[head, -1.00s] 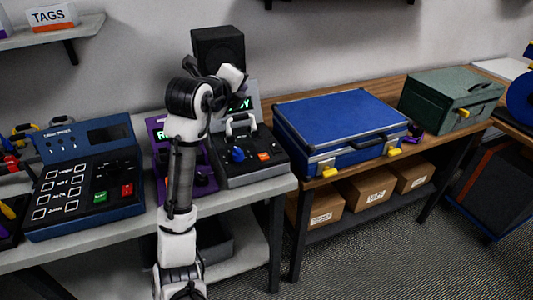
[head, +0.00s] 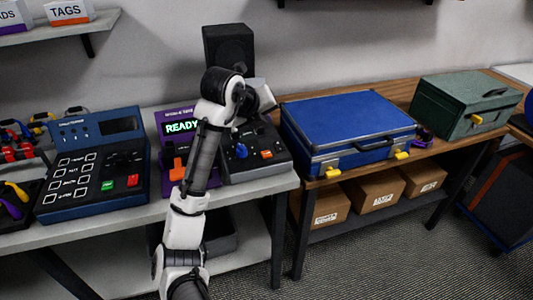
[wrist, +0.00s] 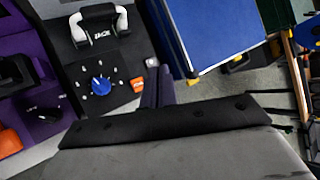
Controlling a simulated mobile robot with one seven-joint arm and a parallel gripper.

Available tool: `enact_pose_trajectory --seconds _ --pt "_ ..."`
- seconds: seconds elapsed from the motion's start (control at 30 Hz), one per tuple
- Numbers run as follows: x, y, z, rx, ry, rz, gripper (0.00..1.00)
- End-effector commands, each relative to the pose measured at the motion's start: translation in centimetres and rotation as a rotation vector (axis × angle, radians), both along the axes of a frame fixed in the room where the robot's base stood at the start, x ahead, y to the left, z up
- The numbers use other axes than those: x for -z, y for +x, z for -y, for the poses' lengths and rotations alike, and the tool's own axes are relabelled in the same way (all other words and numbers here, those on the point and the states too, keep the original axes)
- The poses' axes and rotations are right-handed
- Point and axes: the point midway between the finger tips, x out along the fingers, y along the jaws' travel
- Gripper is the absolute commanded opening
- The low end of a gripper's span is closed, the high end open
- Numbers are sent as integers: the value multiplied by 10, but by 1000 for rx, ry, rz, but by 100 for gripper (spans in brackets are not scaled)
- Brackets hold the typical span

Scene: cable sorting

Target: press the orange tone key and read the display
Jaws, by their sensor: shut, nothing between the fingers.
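A dark grey console carries an orange key (head: 266,154) and a blue knob (head: 241,151); its display is hidden behind my arm. The key (wrist: 138,84) and knob (wrist: 101,85) also show in the wrist view. A purple console (head: 165,150) to its left has a lit green display (head: 182,127) reading READY and an orange control (head: 177,170). No readable label tells which orange one is the tone key. My gripper (wrist: 160,74) is shut and empty, above the grey console's right edge, just right of its orange key in the wrist view. Contact with anything cannot be told.
A blue case (head: 345,120) with yellow latches stands right of the grey console. A blue console (head: 90,165) with green and red keys stands at left. A black speaker box (head: 225,45) is behind. A green box (head: 465,100) stands farther right.

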Motion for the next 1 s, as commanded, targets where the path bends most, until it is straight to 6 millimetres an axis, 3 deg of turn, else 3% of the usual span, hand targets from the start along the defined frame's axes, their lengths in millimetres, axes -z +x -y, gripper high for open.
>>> enact_pose_trajectory --seconds 0.27,0.7,1.0 --pt "24 0 0 -1 -1 0 0" --pt "83 0 0 0 -1 0 0" --pt "87 0 0 -1 -1 1 0"
